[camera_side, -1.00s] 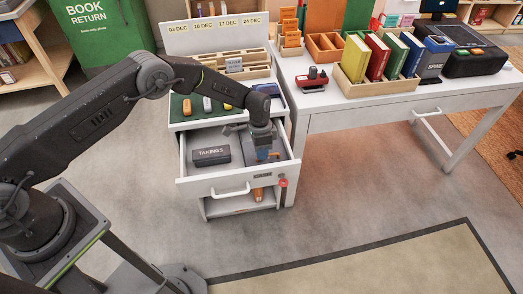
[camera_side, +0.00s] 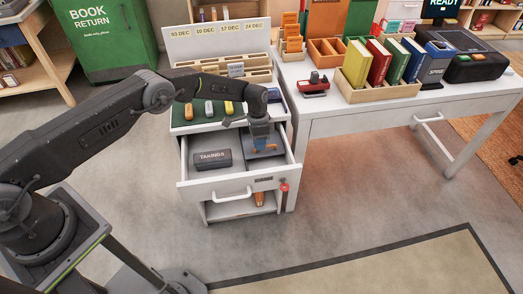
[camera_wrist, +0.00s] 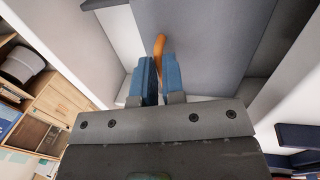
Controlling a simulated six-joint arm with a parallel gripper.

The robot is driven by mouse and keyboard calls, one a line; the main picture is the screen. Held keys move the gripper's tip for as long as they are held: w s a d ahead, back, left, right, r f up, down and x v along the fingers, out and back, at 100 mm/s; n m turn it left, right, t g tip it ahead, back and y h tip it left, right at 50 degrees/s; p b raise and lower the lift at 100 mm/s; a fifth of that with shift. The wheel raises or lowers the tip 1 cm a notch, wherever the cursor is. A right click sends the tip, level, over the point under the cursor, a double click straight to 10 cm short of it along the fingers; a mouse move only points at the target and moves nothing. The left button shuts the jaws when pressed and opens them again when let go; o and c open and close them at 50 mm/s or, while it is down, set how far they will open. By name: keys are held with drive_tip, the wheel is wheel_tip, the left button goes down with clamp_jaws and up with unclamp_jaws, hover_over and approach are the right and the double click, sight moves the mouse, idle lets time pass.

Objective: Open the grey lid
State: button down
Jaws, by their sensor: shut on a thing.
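The grey lid (camera_side: 276,151) is on the right side of the open white drawer (camera_side: 232,197), with a small orange handle (camera_side: 261,149). In the wrist view the lid (camera_wrist: 205,35) is a broad flat grey panel, and the curved orange handle (camera_wrist: 159,48) stands between my blue fingertips. My gripper (camera_side: 262,140) reaches down over the lid and is shut on the handle. In the wrist view my gripper's fingertips (camera_wrist: 158,78) hide part of the handle. I cannot tell whether the lid is raised.
A dark TAKINGS box (camera_side: 212,159) lies in the drawer's left part. Above the drawer is a green tray (camera_side: 193,116) with several small pieces. The white desk (camera_side: 350,122) on the right carries books and a red stamp-like item (camera_side: 313,88). The floor in front is open.

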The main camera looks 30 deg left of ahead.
drive_tip(key=shift+w+a, duration=0.55)
drive_tip(key=shift+w, duration=0.1)
drive_tip(key=c, duration=1.2)
unclamp_jaws()
drive_tip(key=r, duration=0.4)
drive_tip(key=w+a+r, duration=0.1)
drive_tip(key=r, duration=0.4)
drive_tip(key=w+a+r, duration=0.1)
drive_tip(key=r, duration=0.3)
drive_tip(key=shift+r, duration=0.3)
drive_tip(key=shift+s, duration=0.1)
